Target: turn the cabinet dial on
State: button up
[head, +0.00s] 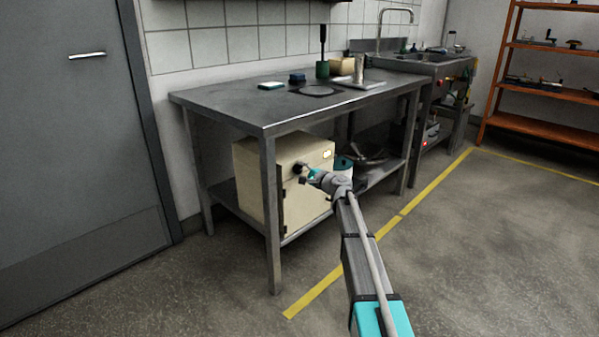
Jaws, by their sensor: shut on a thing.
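A cream cabinet (258,180) stands on the lower shelf of the metal table. Its dark dial (298,167) is on the front face, near the top. My gripper (306,172) reaches the front of the cabinet from the right and is shut on the dial. The fingers are small here and partly cover the dial, so its angle and any marks cannot be read. A small pale yellow patch (327,155) shows on the front face, right of the dial.
The metal table (215,95) overhangs the cabinet, and its front leg (271,215) stands close by. A teal-and-white container (343,163) sits on the shelf right of the cabinet. Open floor (470,250) lies in front, with a yellow line. An orange rack (545,125) stands at right.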

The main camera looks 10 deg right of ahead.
jog(key=o, duration=1.1)
jog(key=shift+o, duration=0.2)
jog(key=v, duration=1.2)
